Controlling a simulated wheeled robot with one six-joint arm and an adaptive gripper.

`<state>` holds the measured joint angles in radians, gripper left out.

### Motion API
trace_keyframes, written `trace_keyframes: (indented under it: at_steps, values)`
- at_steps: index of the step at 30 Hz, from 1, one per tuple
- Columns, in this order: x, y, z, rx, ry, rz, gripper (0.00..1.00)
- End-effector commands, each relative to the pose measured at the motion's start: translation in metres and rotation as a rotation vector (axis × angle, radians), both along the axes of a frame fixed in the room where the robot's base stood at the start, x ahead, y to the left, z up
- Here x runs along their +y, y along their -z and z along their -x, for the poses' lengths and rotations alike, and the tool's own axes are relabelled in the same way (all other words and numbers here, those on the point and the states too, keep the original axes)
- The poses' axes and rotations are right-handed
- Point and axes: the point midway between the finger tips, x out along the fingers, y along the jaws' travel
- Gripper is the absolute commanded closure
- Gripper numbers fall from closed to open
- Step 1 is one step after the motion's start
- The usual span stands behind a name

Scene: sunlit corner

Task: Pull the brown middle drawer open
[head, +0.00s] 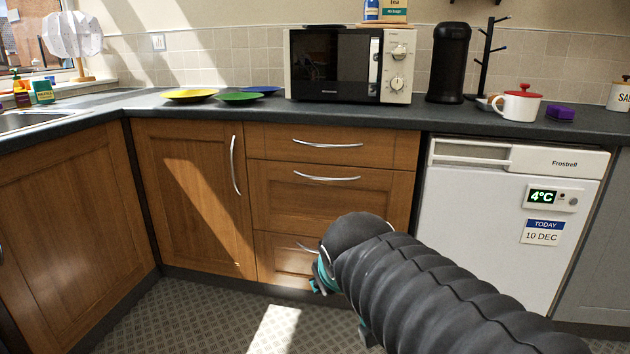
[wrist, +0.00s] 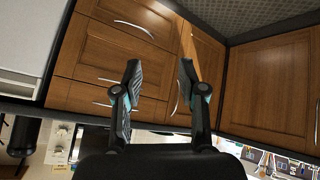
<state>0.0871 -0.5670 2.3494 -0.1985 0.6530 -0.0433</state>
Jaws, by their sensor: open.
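The brown middle drawer (head: 282,200) is in the wooden unit at the centre of the head view, below the shallow top drawer. Its front looks flush and shut, with a curved silver handle (head: 326,178) near its upper edge. The wrist view is upside down and shows the middle drawer front (wrist: 92,55) left of the fingers. My gripper (wrist: 159,66) is open, with nothing between its two black fingers. In the head view my dark ribbed arm hides most of the gripper, which is low in front of the bottom drawer (head: 270,248), below the middle handle.
The top drawer (head: 270,143) is shut above. A cupboard door (head: 190,190) with a vertical handle is to the left. A white fridge (head: 480,210) stands to the right. A microwave (head: 335,65) and several plates are on the dark worktop. The floor in front is clear.

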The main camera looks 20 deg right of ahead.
Motion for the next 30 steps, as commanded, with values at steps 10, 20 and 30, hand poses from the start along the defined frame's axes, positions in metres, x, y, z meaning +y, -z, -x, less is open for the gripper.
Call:
trace_keyframes:
  at_steps: [10, 20, 30]
  values:
    - [-0.100, -0.064, -0.184, -0.296, -0.163, 0.449, 0.59]
    - [-0.171, -0.061, -0.318, -0.483, -0.476, 0.812, 0.59]
    - [-0.219, 0.010, -0.382, -0.594, -0.839, 1.007, 0.59]
